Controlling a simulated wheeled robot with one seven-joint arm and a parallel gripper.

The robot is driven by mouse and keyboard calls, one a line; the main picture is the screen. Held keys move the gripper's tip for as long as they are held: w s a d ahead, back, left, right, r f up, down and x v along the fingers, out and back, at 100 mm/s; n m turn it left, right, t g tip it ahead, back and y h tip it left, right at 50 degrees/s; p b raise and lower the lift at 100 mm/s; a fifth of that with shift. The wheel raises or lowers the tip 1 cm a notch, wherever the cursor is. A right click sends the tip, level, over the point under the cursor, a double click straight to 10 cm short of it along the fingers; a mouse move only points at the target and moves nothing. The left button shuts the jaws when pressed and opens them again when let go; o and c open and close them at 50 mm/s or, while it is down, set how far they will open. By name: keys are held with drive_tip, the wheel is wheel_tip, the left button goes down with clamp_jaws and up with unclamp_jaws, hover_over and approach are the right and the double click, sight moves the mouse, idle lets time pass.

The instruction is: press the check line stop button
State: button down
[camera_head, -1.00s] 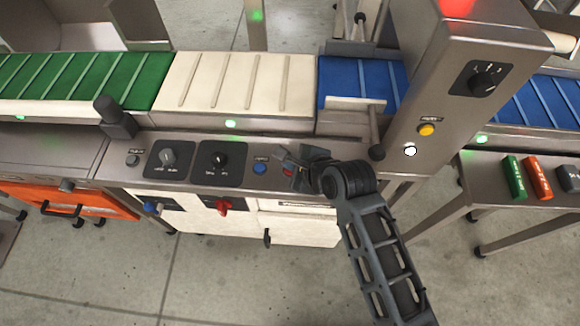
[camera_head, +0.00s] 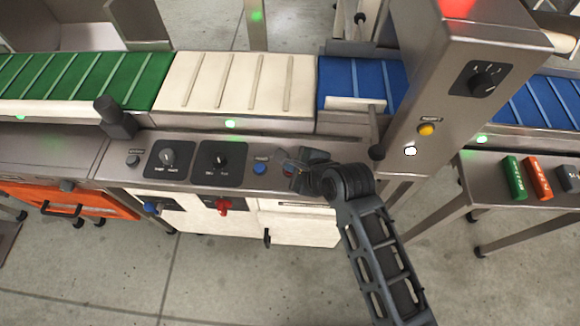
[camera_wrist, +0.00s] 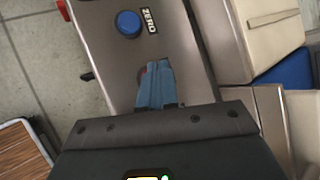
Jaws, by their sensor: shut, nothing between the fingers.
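A red button (camera_head: 288,170) sits on the steel control panel, right of a blue button (camera_head: 260,169), and is mostly covered by my gripper. In the wrist view the blue button (camera_wrist: 128,23) is marked ZERO, and only a sliver of red shows beside my fingertips. My gripper (camera_head: 287,161) is shut and empty, its fingertips over the red button. The fingers also show in the wrist view (camera_wrist: 157,68), pointing at the panel. I cannot tell whether they touch the button. The red button's label is hidden.
Left of the blue button are two black dials (camera_head: 218,161) and a small dark button (camera_head: 133,160). A red knob (camera_head: 223,206) is on the panel front. The post at right carries a yellow button (camera_head: 426,129) and a white button (camera_head: 410,151). A black-topped post (camera_head: 112,112) stands at the left.

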drive_tip(key=shift+f, duration=0.45)
idle(0.7)
drive_tip(key=shift+r, duration=0.1)
drive_tip(key=shift+r+p, duration=0.8)
drive_tip(key=shift+p, duration=0.1)
wheel_tip(320, 180, up, 5)
drive_tip(key=p, duration=0.5)
idle(0.8)
